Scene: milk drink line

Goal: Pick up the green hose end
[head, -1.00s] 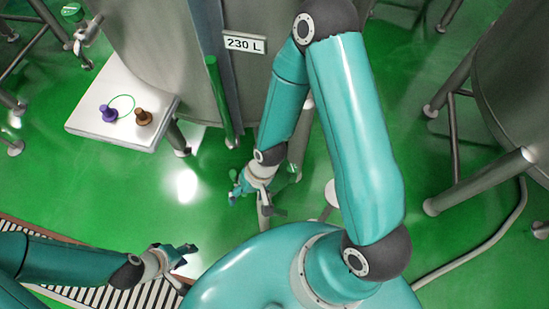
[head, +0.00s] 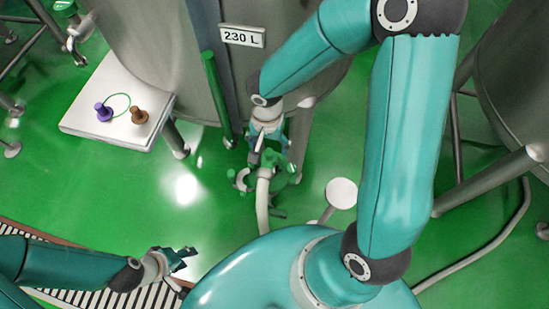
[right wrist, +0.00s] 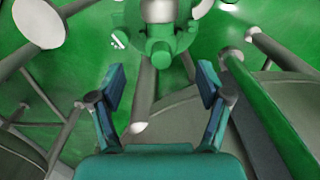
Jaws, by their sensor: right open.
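The green hose end (head: 283,172) is a green fitting on a pale grey hose (head: 262,208), in front of the large tank in the head view. In the right wrist view the green hose end (right wrist: 160,47) is at the top centre, beyond my fingertips, with the pale hose above it. My right gripper (head: 262,150) is at the fitting's tank side in the head view. In its wrist view the right gripper (right wrist: 161,80) is open with nothing between its fingers. My left gripper (head: 187,258) is open and empty at the lower left, far from the hose end.
A tank labelled 230 L (head: 160,50) stands behind, with a green upright pipe (head: 218,100). A white platform (head: 85,135) holds a purple (head: 103,113) and a brown piece (head: 139,115). A white disc (head: 341,193) stands right of the hose. A striped grate (head: 120,298) is lower left.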

